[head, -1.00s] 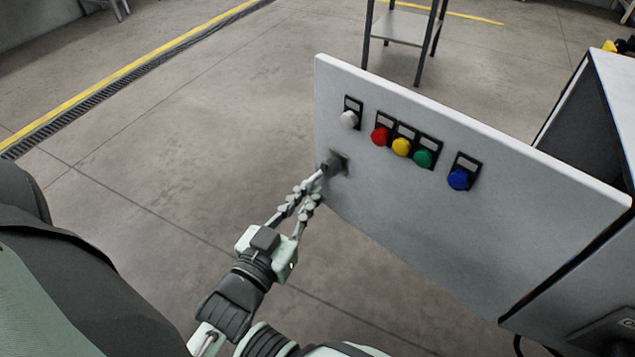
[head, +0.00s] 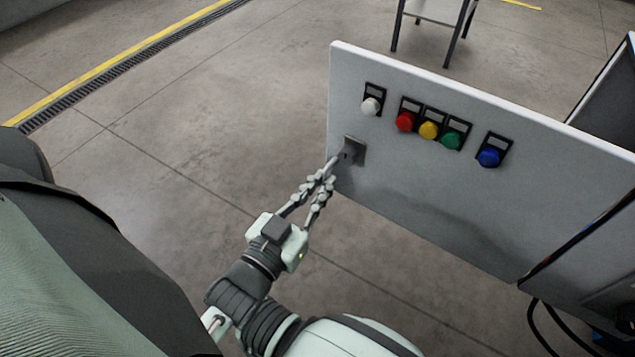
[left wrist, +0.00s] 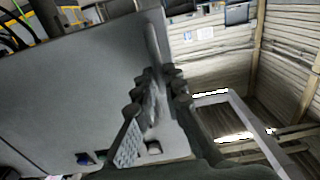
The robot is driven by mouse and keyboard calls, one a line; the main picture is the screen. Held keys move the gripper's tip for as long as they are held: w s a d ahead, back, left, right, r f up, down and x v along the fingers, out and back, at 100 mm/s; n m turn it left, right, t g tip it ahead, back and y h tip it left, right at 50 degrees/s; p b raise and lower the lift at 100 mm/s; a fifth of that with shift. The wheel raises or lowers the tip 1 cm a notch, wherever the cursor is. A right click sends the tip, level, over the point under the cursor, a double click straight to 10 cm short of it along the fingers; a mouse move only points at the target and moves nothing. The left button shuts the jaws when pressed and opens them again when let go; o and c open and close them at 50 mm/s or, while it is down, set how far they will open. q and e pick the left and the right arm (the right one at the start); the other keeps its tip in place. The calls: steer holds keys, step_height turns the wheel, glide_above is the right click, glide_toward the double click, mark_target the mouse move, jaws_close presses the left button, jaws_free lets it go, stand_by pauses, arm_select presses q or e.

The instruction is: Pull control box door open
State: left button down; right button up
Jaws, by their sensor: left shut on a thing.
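The control box door (head: 430,190) is a light grey panel standing swung out from the box at the right of the head view. It carries white, red, yellow, green and blue buttons and a dark latch handle (head: 353,151) near its free edge. My left gripper (head: 334,166) is shut on the handle, its fingertips at the latch. In the left wrist view the fingers (left wrist: 157,78) are near the door's edge, with the panel (left wrist: 75,85) filling the left; the grip itself is partly hidden by the fingers. My right gripper is not in view.
The dark side of the box (head: 612,88) shows at the right edge. Black cables (head: 545,325) hang below the door's right part. A metal stand (head: 436,14) is behind the door. The concrete floor (head: 220,120) left of the door is clear.

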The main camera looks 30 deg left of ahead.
arm_select(q)
steer(key=shift+d+f, duration=0.1)
steer(key=shift+d, duration=0.4)
steer(key=c, duration=1.6)
jaws_free()
steer(key=shift+w+d, duration=0.1)
steer(key=shift+d, duration=0.1)
steer(key=shift+a, duration=0.2)
steer(key=s, duration=1.2)
steer(key=shift+d, duration=0.2)
